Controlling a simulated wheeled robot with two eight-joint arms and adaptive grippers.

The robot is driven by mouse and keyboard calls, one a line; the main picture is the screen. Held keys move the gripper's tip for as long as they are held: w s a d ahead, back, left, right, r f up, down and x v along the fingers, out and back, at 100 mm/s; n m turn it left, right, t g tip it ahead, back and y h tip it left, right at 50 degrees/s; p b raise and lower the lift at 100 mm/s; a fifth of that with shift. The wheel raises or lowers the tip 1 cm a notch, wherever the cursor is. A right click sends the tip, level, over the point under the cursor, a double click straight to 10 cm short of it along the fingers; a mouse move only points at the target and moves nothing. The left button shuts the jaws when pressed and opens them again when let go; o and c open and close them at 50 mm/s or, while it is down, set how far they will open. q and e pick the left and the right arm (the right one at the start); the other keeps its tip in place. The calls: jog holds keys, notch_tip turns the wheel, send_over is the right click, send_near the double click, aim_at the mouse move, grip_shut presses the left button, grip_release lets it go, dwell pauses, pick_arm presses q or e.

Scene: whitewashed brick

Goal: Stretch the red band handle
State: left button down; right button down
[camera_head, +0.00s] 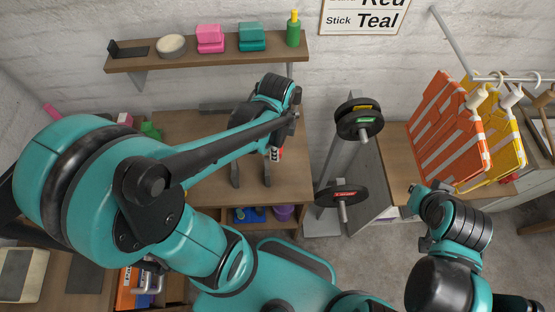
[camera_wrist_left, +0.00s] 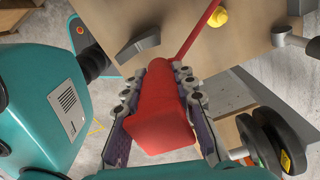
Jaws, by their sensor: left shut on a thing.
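The red band handle (camera_wrist_left: 160,112) is a thick red block-like grip in the left wrist view. My left gripper (camera_wrist_left: 172,75) is shut on it, with one finger along each side. The red band (camera_wrist_left: 202,30) runs taut-looking and thin from the handle's far end to the top of that view; its far end is out of frame. In the head view, my left arm reaches over the wooden table and hides most of the handle. My right arm is at the lower right of the head view, its gripper end (camera_head: 423,196) too small and foreshortened to read.
A wooden shelf (camera_head: 185,52) on the wall holds pink and teal blocks and a green bottle. A weight rack with black plates (camera_head: 358,120) stands right of the table. Orange (camera_head: 447,130) and yellow hanging boards are at the right. Grey floor (camera_head: 375,250) lies open between.

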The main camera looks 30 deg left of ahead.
pick_arm(q)
jog(key=w+a+b, duration=0.1)
jog(key=w+a, duration=0.3)
jog(key=w, duration=0.4)
jog(key=shift+a+b, duration=0.25)
jog(key=shift+b, duration=0.15)
dwell(0.5)
dwell(0.4)
jog(key=s+a, duration=0.3)
jog(key=a, duration=0.8)
dwell(1.7)
jog(key=shift+a, duration=0.1)
jog(key=shift+f+b, duration=0.25)
jog(key=shift+b, duration=0.05)
jog(key=shift+f+b, duration=2.6)
jog(key=shift+f, duration=0.55)
jog(key=shift+f, duration=0.1)
